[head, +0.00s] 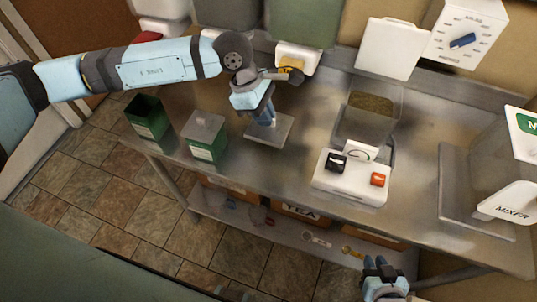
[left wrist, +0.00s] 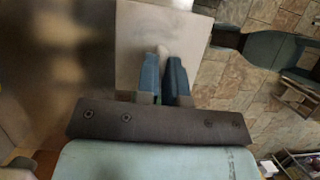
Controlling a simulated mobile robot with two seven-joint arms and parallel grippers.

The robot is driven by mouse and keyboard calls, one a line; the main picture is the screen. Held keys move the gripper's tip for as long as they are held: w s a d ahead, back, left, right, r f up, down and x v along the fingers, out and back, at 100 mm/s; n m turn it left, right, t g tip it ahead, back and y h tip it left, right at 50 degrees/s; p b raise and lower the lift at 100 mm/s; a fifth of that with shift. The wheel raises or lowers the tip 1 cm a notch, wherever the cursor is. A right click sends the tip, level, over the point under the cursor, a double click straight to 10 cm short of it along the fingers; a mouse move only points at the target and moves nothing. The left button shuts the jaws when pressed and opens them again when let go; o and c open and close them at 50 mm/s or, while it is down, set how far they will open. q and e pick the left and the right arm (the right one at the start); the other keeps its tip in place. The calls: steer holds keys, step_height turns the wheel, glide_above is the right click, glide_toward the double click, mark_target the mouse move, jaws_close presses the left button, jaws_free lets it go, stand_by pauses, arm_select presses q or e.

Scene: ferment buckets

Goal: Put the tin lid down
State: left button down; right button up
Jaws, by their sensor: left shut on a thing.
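The tin lid (head: 283,128) is a flat grey square plate with a small knob. My left gripper (head: 266,121) is shut on the knob and holds the lid flat, over or on the steel counter; I cannot tell whether it touches. In the left wrist view the lid (left wrist: 135,35) lies beyond the fingertips (left wrist: 164,62). An open green tin (head: 147,118) stands at the counter's left end. A second green tin (head: 206,137) with its lid on stands between it and the held lid. My right gripper (head: 378,268) is low at the bottom, away from the counter; its finger gap is unclear.
The steel counter (head: 310,125) has free room around the held lid. A mixer (head: 508,203) is at the far right. A lower shelf (head: 285,230) holds labelled boxes.

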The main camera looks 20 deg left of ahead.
arm_select(q)
step_height(320, 180, down, 13)
steer(key=shift+s+r+p, duration=0.1)
steer(key=shift+r+p, duration=0.1)
steer(key=shift+p, duration=0.95)
step_height(320, 180, down, 4)
steer(key=shift+f+p, duration=0.1)
steer(key=shift+p, duration=0.25)
steer(key=shift+f, duration=0.35)
steer(key=shift+f, duration=0.1)
steer(key=shift+f, duration=0.15)
steer(key=c, duration=1.2)
jaws_free()
steer(key=shift+c, duration=0.2)
steer(key=shift+r, duration=0.2)
